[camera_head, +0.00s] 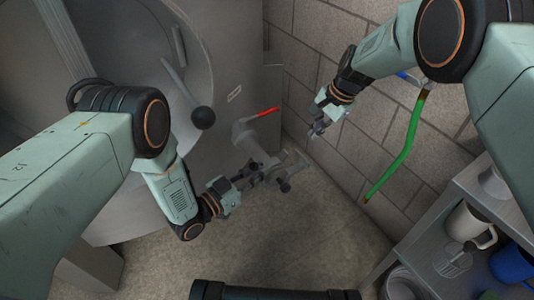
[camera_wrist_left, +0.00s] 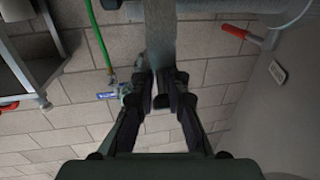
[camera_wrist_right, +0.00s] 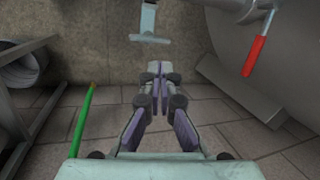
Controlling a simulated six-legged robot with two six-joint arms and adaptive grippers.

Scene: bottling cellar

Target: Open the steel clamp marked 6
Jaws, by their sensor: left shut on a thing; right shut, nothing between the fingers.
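A grey steel fitting (camera_head: 251,143) with a red-handled valve (camera_head: 262,113) sticks out from the tank. A grey metal part with a T-shaped end (camera_head: 299,163), seemingly the clamp, is at its outer end; no number 6 is readable. My left gripper (camera_head: 254,174) is shut on this part. In the left wrist view its fingers (camera_wrist_left: 161,100) close on a flat grey bar (camera_wrist_left: 162,40). My right gripper (camera_head: 315,130) is shut and empty, above and right of the part. In the right wrist view the T-shaped end (camera_wrist_right: 149,38) lies ahead of its fingertips (camera_wrist_right: 155,75).
The big steel tank (camera_head: 243,60) with a black-knobbed lever (camera_head: 202,118) stands behind. A green hose (camera_head: 405,148) hangs along the block wall (camera_head: 318,50) at right. A shelf (camera_head: 430,235) with mugs (camera_head: 470,225) is at lower right. The floor (camera_head: 300,225) between is clear.

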